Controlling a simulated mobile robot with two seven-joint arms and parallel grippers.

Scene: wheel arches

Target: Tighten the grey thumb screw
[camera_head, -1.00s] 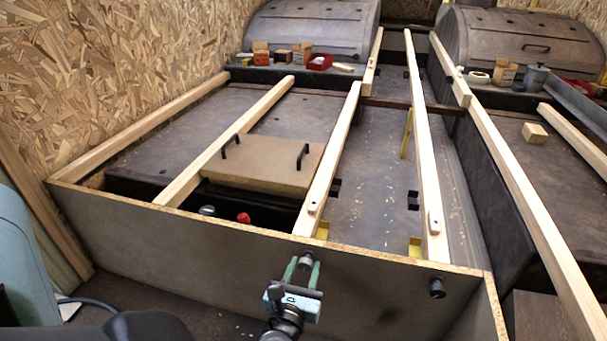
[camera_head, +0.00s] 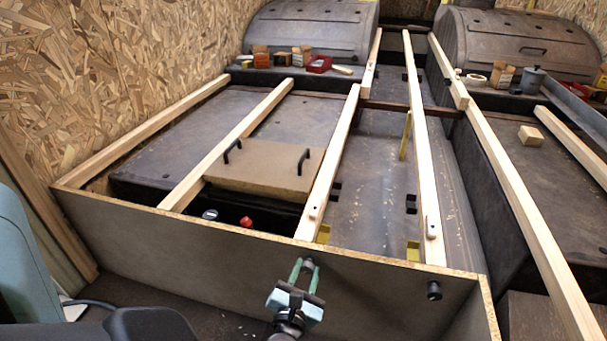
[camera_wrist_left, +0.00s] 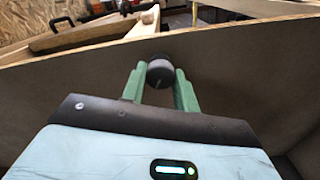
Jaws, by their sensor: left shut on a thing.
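A dark grey round thumb screw (camera_head: 308,265) sits on the outer face of the front panel (camera_head: 190,241), just below its top edge. My left gripper (camera_head: 308,268) comes up from below and is shut on this screw, one green finger on each side. In the left wrist view the knob (camera_wrist_left: 160,73) shows between the fingertips, with a light mark on its face. Its shank and the spot where it meets the panel are hidden. A second dark knob (camera_head: 434,290) sticks out of the same panel farther right. My right gripper is not in view.
Pale wooden battens (camera_head: 330,165) run back from the panel. A board with two black handles (camera_head: 262,165) lies between battens, with a red knob (camera_head: 246,222) near it. Small boxes (camera_head: 283,58) stand on a ledge by the wheel arch (camera_head: 310,30). The panel face between the knobs is clear.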

